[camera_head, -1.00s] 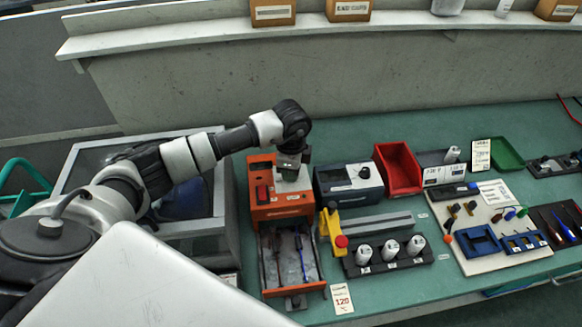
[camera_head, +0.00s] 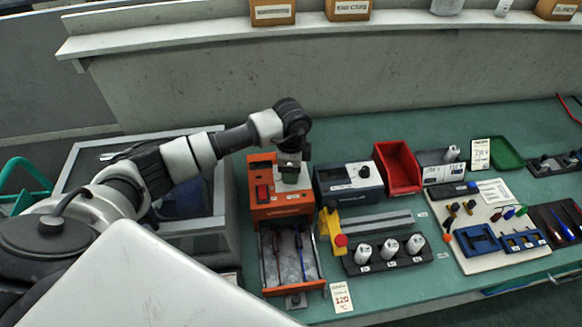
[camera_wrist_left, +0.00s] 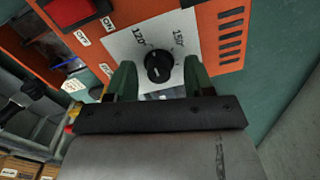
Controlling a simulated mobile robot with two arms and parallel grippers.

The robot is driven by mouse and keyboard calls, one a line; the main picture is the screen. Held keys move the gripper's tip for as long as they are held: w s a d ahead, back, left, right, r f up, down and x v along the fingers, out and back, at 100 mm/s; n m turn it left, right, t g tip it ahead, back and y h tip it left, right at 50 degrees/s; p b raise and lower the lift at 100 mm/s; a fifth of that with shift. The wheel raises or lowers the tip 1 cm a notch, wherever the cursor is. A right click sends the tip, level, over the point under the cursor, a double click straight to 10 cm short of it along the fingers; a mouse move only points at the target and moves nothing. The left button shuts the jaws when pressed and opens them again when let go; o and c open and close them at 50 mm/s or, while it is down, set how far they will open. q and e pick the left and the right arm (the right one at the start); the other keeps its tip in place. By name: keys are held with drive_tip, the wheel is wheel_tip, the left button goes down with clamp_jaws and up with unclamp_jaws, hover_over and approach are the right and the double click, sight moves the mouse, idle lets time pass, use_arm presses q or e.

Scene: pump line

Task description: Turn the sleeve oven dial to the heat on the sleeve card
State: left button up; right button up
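The orange sleeve oven (camera_head: 282,210) stands on the green bench, its top showing in the head view. The wrist view shows its black dial (camera_wrist_left: 158,66) on a white plate (camera_wrist_left: 120,47) marked 120 and 150; I cannot tell exactly where the dial points. My left gripper (camera_head: 290,180) is over the plate and hides the dial in the head view. In the wrist view the left gripper (camera_wrist_left: 158,82) is open, its green fingers on either side of the dial with gaps. The sleeve card (camera_head: 341,298) reads 120 °C. My right gripper is not in view.
A red switch (camera_wrist_left: 70,12) sits beside the dial plate. An open tray (camera_head: 291,258) extends from the oven's front. A yellow device with a red knob (camera_head: 341,240) and a dark blue box with a dial (camera_head: 347,184) stand close to the right.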

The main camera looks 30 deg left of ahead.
use_arm(q)
wheel_tip(320, 180, up, 11)
drive_tip(key=b, duration=0.2)
idle(0.5)
drive_tip(key=shift+f, duration=0.15)
